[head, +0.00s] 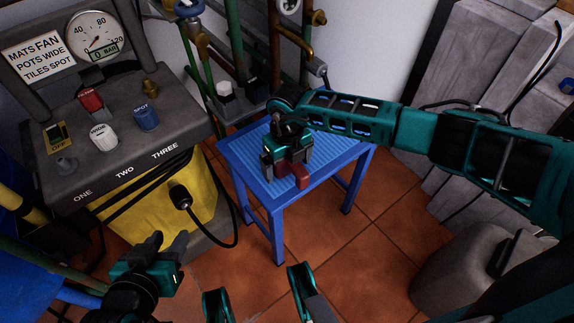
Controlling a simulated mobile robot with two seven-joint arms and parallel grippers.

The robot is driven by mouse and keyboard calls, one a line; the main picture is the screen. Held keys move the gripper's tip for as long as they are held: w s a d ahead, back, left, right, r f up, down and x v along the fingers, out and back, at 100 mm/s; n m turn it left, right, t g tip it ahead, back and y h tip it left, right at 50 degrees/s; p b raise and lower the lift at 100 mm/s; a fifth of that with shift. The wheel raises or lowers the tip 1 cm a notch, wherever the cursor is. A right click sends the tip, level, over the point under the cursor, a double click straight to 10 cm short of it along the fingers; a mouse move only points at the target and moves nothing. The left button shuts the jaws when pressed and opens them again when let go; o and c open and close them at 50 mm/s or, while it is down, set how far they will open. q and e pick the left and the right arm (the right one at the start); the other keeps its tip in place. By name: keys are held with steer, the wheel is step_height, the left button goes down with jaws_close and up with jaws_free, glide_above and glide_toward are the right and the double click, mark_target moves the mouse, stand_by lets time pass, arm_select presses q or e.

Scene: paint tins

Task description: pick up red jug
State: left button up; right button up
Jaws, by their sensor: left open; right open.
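A small red object, probably the red jug (302,177), is on the blue slatted table (240,155). Most of it is hidden by my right gripper (286,165), which reaches in from the right and points down over it. Red shows between and beside its open fingers; I cannot tell whether they touch it. My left gripper (168,248) is open and empty, low at the left in front of the yellow panel.
A grey console (120,150) with a gauge (93,35), a white tin (103,137), a blue tin (146,117) and a red item (90,98) stands at the left. Pipes (233,45) rise behind the table. A grey canister (460,265) stands lower right. Tiled floor is open between.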

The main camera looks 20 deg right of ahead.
steer(key=shift+c, duration=1.1)
steer(key=shift+r, duration=0.1)
steer(key=c, duration=0.9)
steer(key=shift+o, duration=0.2)
steer(key=shift+r, duration=0.1)
